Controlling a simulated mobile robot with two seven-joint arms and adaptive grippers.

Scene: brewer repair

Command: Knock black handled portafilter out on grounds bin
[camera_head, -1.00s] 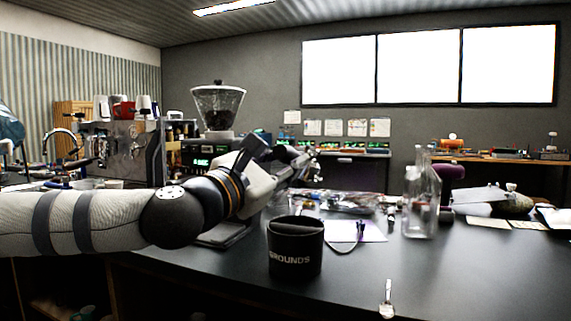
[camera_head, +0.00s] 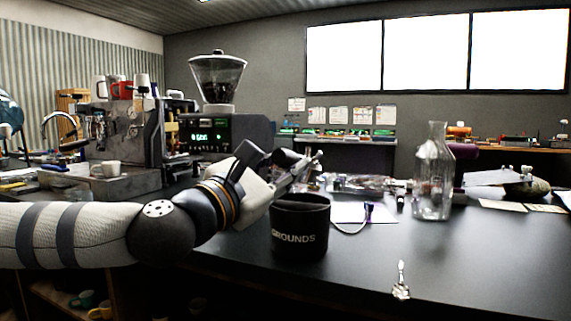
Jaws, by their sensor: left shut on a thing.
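The black grounds bin (camera_head: 300,228), lettered "GROUNDS", stands upright on the dark counter near the middle of the head view. My left arm comes in from the left, and its gripper (camera_head: 306,168) is just above and behind the bin's rim. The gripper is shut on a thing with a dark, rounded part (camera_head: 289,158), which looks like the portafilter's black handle. The portafilter's basket cannot be made out; my wrist and the clutter behind hide or blur it. I cannot tell whether it touches the bin. My right gripper is out of view.
A grinder (camera_head: 217,82) and an espresso machine (camera_head: 125,135) with cups stand behind my arm at left. A clear glass bottle (camera_head: 432,180) stands right of the bin.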

